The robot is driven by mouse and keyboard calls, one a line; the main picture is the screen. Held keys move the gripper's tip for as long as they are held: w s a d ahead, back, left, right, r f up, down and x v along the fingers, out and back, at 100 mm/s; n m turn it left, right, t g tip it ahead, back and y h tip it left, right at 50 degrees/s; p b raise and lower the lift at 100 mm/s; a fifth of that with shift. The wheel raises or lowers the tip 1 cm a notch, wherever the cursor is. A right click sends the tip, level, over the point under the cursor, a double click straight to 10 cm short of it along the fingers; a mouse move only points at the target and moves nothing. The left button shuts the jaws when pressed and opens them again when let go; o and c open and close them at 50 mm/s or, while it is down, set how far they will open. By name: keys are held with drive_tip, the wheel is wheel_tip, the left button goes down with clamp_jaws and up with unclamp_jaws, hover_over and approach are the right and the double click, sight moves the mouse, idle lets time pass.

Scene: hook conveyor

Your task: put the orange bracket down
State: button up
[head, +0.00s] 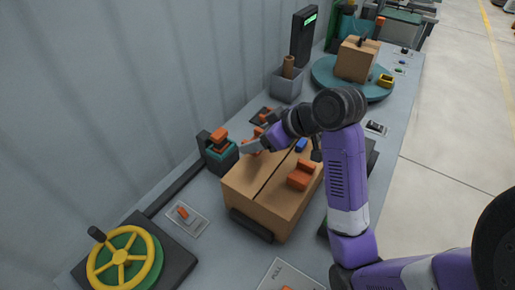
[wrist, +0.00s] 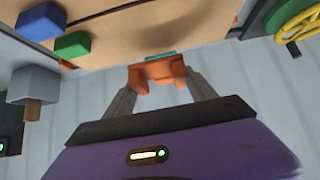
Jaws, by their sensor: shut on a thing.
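An orange bracket (wrist: 158,74) sits between the two fingertips in the wrist view. My gripper (wrist: 158,82) is shut on it. In the head view my gripper (head: 254,145) is just above the far left edge of the cardboard box (head: 245,192), right of a teal-and-black holder (head: 222,158). The held bracket is small and partly hidden by the fingers there. A bit of teal shows right behind the bracket in the wrist view; I cannot tell whether they touch. Another orange piece (head: 301,175) lies on the box top.
A blue block (head: 301,145) lies on the box; a green block (wrist: 72,44) shows near it in the wrist view. A yellow handwheel (head: 123,258) stands front left. A grey bin (head: 288,84) and a teal turntable (head: 325,75) with a carton stand farther back. A wall runs along the left.

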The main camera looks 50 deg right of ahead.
drive_tip(key=shift+f, duration=1.9)
drive_tip(key=shift+f, duration=0.1)
drive_tip(key=o, duration=1.5)
drive_tip(key=shift+r, duration=0.25)
drive_tip(key=p+v, duration=0.2)
drive_tip(key=v, duration=1)
drive_tip(key=shift+a+f, duration=0.1)
drive_tip(key=shift+f, duration=0.05)
